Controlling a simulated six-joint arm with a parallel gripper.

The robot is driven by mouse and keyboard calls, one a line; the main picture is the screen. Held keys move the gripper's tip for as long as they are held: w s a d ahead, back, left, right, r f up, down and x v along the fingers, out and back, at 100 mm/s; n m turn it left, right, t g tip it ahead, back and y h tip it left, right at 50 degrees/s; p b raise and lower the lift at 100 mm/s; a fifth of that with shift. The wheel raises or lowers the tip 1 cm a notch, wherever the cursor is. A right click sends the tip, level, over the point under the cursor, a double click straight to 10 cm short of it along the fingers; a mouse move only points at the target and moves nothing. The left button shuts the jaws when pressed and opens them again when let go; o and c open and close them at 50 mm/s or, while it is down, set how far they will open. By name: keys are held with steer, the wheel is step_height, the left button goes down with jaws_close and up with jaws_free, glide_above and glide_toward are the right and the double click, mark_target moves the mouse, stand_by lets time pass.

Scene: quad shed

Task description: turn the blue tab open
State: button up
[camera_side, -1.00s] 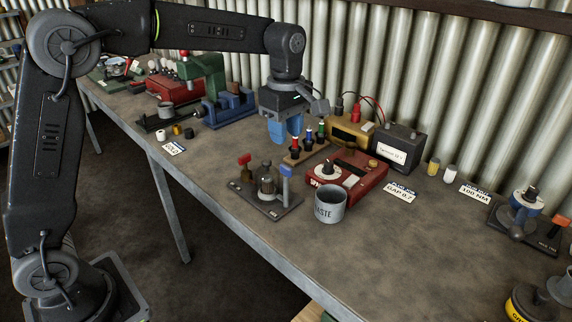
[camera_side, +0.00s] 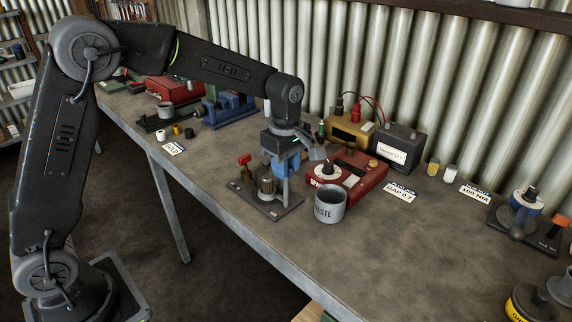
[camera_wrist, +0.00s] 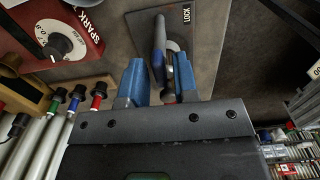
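A dark fixture plate (camera_side: 264,208) holds a red tab (camera_side: 244,160), a grey round body (camera_side: 266,187) in the middle and a grey post at its right end. In the side view my gripper (camera_side: 286,170) is low over that right end, and its blue fingers hide or blend with the blue tab. In the wrist view my gripper (camera_wrist: 159,70) has its two blue fingers apart. A blue-grey upright piece (camera_wrist: 158,35), seemingly the blue tab, shows in the gap between and beyond them. I cannot tell if a finger touches it.
A grey waste cup (camera_side: 330,206) stands just right of the plate. A red spark tester (camera_side: 347,177) is close behind, with a tan unit (camera_side: 351,131) and a dark box (camera_side: 398,147) farther back.

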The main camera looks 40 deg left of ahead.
jaws_close()
steer(key=shift+m, duration=0.3)
steer(key=m, duration=0.3)
steer(key=shift+m, duration=0.3)
steer(key=m, duration=0.3)
steer(key=shift+m, duration=0.4)
steer(key=m, duration=0.4)
steer(key=shift+m, duration=2.1)
steer(key=shift+o, duration=1.1)
jaws_free()
